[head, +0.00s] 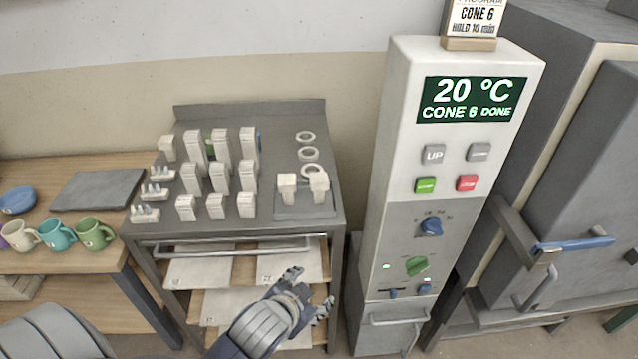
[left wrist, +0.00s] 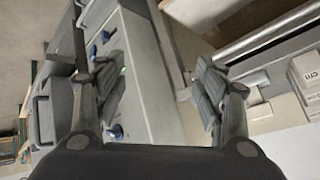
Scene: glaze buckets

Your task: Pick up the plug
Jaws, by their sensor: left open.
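Two pale plug-shaped pieces stand side by side on a small grey tray (head: 305,212) at the right front of the metal cart's top. They are a left one (head: 288,188) and a right one (head: 319,186), each with a blocky head on a narrower body. I cannot tell which is meant as the plug. My left gripper (head: 308,292) is open and empty, in front of the cart and lower in the picture than these pieces. In the left wrist view the left gripper's fingers (left wrist: 160,88) are spread with nothing between them. My right gripper is out of view.
The cart (head: 250,108) also carries several white blocks (head: 220,178), small cone sets (head: 150,190) and pale rings (head: 309,154). Its front handle (head: 230,249) sticks out. A control column (head: 405,120) stands close on the right. Mugs (head: 57,236) stand on a wooden table at left.

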